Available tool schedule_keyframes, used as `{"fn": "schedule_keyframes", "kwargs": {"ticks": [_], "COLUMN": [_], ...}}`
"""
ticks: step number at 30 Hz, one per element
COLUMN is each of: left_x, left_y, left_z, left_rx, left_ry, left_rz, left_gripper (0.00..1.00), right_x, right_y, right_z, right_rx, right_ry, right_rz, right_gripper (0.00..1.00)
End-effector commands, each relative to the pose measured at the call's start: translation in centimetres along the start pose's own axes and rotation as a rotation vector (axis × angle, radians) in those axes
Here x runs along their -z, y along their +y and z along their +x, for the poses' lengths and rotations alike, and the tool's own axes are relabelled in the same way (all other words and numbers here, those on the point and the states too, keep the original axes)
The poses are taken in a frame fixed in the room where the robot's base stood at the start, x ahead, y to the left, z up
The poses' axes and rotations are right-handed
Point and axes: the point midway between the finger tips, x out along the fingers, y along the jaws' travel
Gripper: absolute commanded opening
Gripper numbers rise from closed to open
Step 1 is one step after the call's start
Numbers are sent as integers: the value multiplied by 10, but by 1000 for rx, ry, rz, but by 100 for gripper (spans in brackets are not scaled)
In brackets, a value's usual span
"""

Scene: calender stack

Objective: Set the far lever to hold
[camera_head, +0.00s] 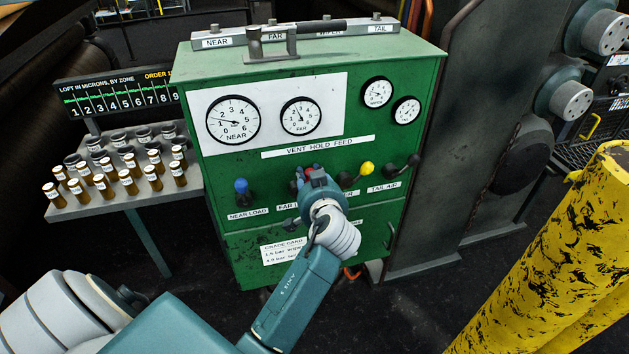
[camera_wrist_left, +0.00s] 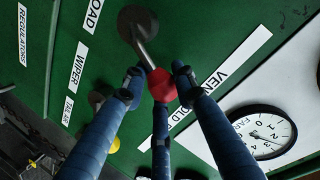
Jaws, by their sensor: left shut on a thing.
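The far lever's red knob (camera_head: 309,173) shows on the green cabinet's front, above a partly hidden label that begins "FAR". My left gripper (camera_head: 305,181) is at this lever and hides most of it. In the left wrist view the blue fingers (camera_wrist_left: 157,88) are closed around the red knob (camera_wrist_left: 161,84). The metal lever shaft (camera_wrist_left: 143,48) runs from its round base to the knob. The "VENT HOLD FEED" strip (camera_head: 318,147) is above the levers. I cannot tell which setting the lever is at. My right gripper is not seen.
The near lever's blue knob (camera_head: 241,186) is to the left. The yellow-knobbed lever (camera_head: 366,168) and the black-knobbed tail lever (camera_head: 413,160) are close on the right. A rack of small jars (camera_head: 128,176) stands left, and a yellow post (camera_head: 560,260) stands right.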

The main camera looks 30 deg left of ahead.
Motion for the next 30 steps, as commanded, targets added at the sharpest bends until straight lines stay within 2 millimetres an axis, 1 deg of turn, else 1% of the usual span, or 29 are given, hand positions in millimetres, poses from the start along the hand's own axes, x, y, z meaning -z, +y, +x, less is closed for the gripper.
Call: {"fn": "schedule_keyframes", "kwargs": {"ticks": [1, 9, 15, 22, 30], "left_x": [6, 3, 2, 2, 2], "left_y": [-6, -22, -31, -36, -38], "left_z": [0, -3, -4, -4, -4], "left_rx": [-1, -46, -69, -84, -87], "left_ry": [25, 65, 88, 102, 107], "left_rz": [-43, -235, -336, -397, -410], "left_gripper": [0, 0, 0, 0, 0], "right_x": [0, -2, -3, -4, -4], "right_y": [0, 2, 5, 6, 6], "right_z": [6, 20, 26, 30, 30], "right_rx": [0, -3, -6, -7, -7], "right_ry": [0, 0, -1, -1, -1], "right_rz": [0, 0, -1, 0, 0], "right_gripper": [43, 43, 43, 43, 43]}}
